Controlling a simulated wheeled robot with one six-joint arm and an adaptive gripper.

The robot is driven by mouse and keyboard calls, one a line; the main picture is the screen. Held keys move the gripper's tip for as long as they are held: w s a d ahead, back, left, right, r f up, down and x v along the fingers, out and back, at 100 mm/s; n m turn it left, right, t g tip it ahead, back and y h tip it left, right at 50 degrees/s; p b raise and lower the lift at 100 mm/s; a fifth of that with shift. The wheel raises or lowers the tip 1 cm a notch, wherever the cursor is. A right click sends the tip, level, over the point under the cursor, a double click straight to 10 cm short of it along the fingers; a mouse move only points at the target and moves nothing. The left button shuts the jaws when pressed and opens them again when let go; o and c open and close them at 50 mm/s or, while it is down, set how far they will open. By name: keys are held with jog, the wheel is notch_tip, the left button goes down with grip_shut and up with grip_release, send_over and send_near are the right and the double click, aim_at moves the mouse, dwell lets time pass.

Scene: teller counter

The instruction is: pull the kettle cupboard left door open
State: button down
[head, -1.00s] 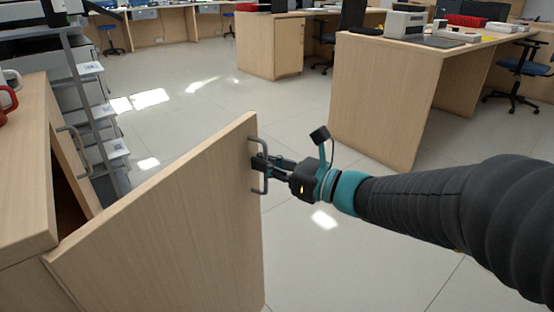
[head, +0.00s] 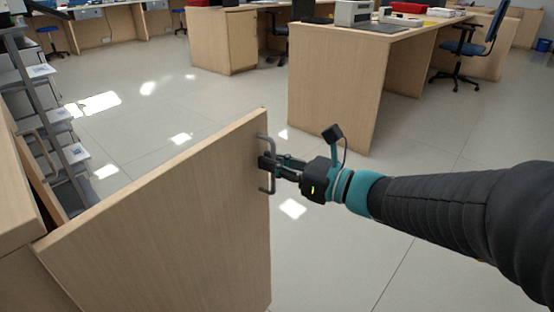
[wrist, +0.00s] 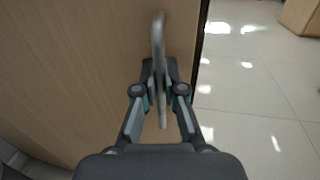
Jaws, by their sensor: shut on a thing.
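The kettle cupboard's left door (head: 180,215) is a light wood panel standing swung open in the head view, its free edge out over the floor. A grey bar handle (head: 271,186) is on it near that edge. My gripper (head: 267,162) comes from the right and is shut on the handle. In the wrist view, the handle (wrist: 159,35) runs up between the fingers of my gripper (wrist: 160,75), with the door (wrist: 75,60) behind it. The cupboard's inside is mostly hidden behind the door.
A grey rack (head: 45,100) stands behind. A wooden desk (head: 335,95) is beyond my arm. The tiled floor (head: 200,130) between is clear.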

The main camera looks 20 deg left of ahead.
jog(key=c, duration=1.2)
grip_release()
jog(key=shift+s, duration=0.1)
jog(key=shift+c, duration=0.2)
jog(key=v, duration=1.2)
